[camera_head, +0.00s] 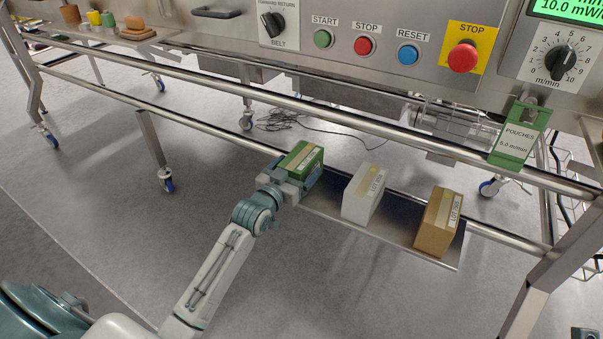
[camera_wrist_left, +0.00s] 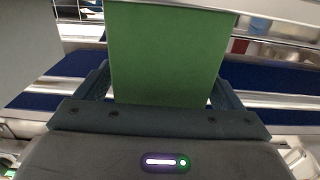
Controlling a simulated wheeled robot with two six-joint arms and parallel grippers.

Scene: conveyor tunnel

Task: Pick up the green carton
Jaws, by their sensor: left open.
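The green carton (camera_head: 304,157) stands at the left end of a low metal shelf, with a tan strip and a white label on top. My left gripper (camera_head: 296,180) is at the carton, its open jaws on either side of it. In the left wrist view the green carton (camera_wrist_left: 166,55) fills the space between the fingers of my left gripper (camera_wrist_left: 165,88). Whether the fingers touch it I cannot tell. My right gripper is not in view.
A white carton (camera_head: 361,197) and a brown carton (camera_head: 434,225) stand to the right on the same shelf (camera_head: 322,206). A control panel with start, stop and reset buttons is above. A green clip sign (camera_head: 517,135) hangs on the rail.

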